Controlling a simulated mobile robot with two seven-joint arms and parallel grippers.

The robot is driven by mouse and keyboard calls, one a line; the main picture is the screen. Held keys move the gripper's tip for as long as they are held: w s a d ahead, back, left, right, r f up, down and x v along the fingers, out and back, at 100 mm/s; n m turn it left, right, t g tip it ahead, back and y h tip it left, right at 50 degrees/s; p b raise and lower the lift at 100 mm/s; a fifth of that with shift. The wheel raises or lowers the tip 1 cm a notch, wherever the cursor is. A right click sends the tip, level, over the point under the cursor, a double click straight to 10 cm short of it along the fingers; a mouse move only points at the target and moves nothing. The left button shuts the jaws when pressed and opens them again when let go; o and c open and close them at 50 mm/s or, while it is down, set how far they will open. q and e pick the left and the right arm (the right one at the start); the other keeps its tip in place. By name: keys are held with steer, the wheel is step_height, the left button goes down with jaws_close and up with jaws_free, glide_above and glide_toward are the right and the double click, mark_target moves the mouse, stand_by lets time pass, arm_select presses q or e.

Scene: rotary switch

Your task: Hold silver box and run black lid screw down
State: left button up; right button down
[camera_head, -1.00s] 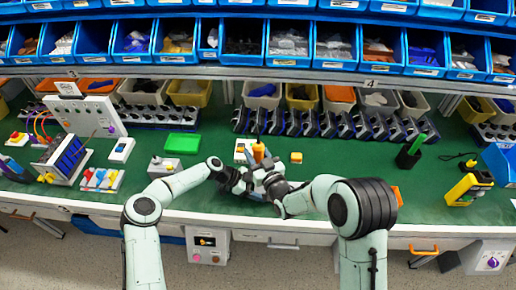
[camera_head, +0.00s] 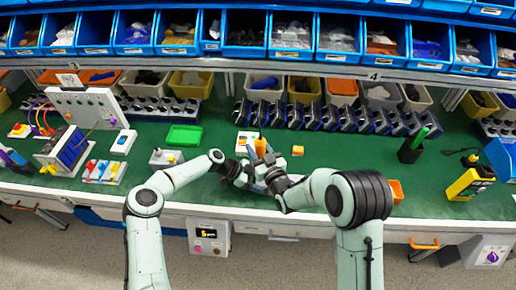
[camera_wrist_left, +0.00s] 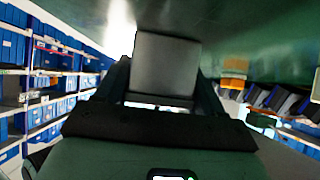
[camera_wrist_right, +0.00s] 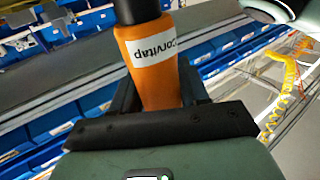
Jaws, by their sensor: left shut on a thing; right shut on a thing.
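In the left wrist view a plain grey-silver box (camera_wrist_left: 165,65) sits between the fingers of my left gripper (camera_wrist_left: 162,92), which is shut on it. In the right wrist view my right gripper (camera_wrist_right: 152,95) is shut on an orange screwdriver handle (camera_wrist_right: 150,60) with a white label and a dark part at its top end. In the head view the orange screwdriver (camera_head: 260,146) stands upright between the two grippers, which are close together over the front of the bench. The black lid and its screw cannot be made out, and the screwdriver tip is hidden.
A green bench (camera_head: 340,165) carries a small orange-yellow block (camera_head: 298,150) just right of the grippers and a green tray (camera_head: 184,136) to the left. A dark holder with a green pen (camera_head: 412,148) and a yellow tool (camera_head: 470,182) stand at right. Bins line the back.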

steer(key=shift+f, duration=1.05)
stand_by(2.5)
steer(key=shift+r, duration=2.35)
arm_select(q)
steer(key=o, duration=1.6)
